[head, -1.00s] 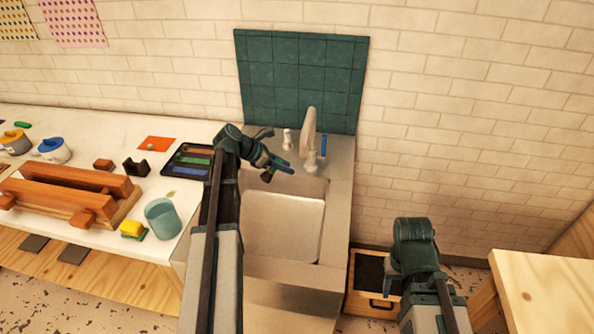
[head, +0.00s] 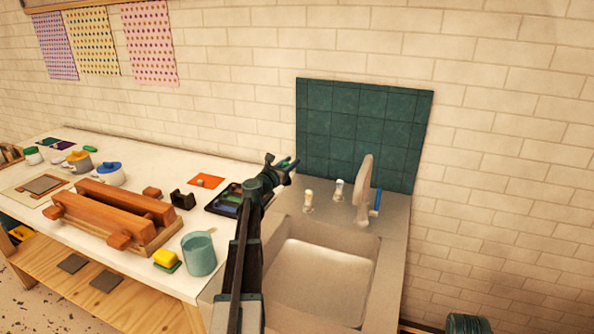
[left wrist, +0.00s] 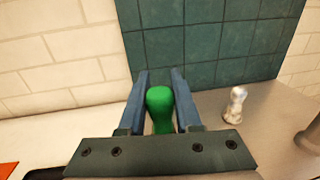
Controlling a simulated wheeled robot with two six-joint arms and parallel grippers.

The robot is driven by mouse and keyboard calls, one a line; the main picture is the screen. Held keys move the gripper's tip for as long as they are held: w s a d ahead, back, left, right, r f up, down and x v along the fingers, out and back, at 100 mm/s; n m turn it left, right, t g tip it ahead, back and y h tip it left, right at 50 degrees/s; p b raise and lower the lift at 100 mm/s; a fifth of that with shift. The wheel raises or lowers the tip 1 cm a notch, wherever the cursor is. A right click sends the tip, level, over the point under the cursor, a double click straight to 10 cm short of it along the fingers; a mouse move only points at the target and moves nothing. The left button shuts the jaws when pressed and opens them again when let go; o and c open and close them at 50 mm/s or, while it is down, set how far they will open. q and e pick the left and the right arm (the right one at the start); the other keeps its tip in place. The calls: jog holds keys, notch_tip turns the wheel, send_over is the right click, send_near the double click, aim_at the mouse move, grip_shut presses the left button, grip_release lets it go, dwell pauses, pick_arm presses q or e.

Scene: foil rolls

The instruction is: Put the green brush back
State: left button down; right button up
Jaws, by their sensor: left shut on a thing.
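My left gripper (head: 287,165) is shut on the green brush (left wrist: 160,102). In the left wrist view the brush's rounded green end stands between the two blue fingers; the rest of it is hidden. In the head view only a little green shows at the fingertips. The tray holds coloured items and is partly hidden by my left arm. My right gripper is out of view.
The sink (head: 318,283) with its tap (head: 362,190) lies right of my left arm. A teal cup (head: 199,254), a yellow sponge (head: 166,257), a black holder (head: 183,200) and a wooden press (head: 115,215) stand on the counter. An orange card (head: 207,181) lies behind the tray.

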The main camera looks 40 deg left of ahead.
pick_arm(q)
jog(key=shift+f, duration=0.1)
notch_tip(320, 180, down, 8)
jog(key=b, duration=0.7)
jog(key=shift+b, duration=0.4)
jog(key=shift+f+b, duration=0.45)
jog(key=shift+b, duration=0.15)
dwell(0.9)
jog(key=shift+c, duration=0.2)
grip_release()
dwell(0.3)
dwell(0.6)
notch_tip(320, 180, up, 9)
jog(key=p, duration=0.9)
dwell(0.5)
dwell(0.4)
